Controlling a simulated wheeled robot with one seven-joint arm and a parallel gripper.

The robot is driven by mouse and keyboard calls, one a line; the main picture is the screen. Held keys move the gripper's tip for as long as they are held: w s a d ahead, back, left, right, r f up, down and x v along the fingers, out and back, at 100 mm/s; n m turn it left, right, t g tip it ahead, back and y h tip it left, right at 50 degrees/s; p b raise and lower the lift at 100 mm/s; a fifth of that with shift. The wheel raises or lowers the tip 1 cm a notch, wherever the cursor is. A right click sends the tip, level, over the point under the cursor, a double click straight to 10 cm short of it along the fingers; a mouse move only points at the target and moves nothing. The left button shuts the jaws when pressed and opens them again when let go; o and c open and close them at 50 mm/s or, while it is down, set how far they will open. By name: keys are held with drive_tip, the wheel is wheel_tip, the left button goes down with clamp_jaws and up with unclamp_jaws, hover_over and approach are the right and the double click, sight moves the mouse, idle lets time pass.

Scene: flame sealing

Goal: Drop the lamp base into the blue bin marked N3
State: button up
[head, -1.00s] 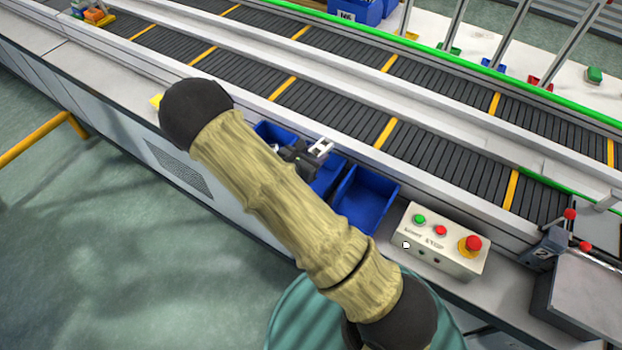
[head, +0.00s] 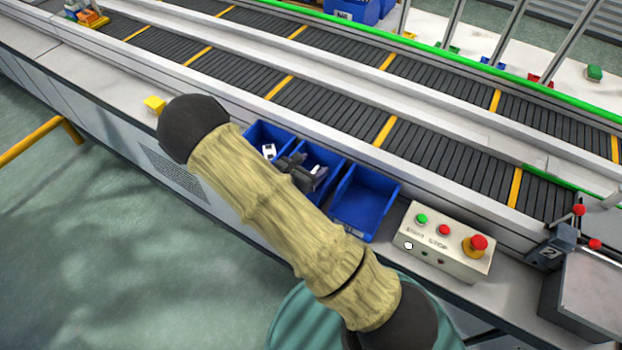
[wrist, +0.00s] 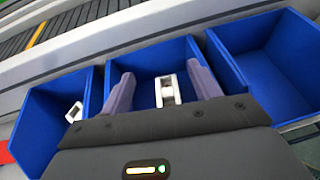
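A small white part with a slot, likely the lamp base (wrist: 168,90), shows between my finger pads in the wrist view, touching neither. It appears inside the middle blue bin (wrist: 146,58); in the head view the white part (head: 314,169) is partly hidden by my gripper (head: 303,173). My gripper (wrist: 163,88) is open, its fingers wide apart over the middle bin. No N3 mark is readable on the front bins.
The left blue bin (head: 262,133) holds another white part (head: 268,151). The right blue bin (head: 366,200) looks empty. A button box (head: 445,240) stands right of the bins. The conveyor (head: 335,112) runs behind them.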

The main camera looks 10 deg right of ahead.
drive_tip(key=b+v, duration=0.1)
drive_tip(key=v, duration=1.6)
drive_tip(key=shift+s, duration=0.2)
idle(0.3)
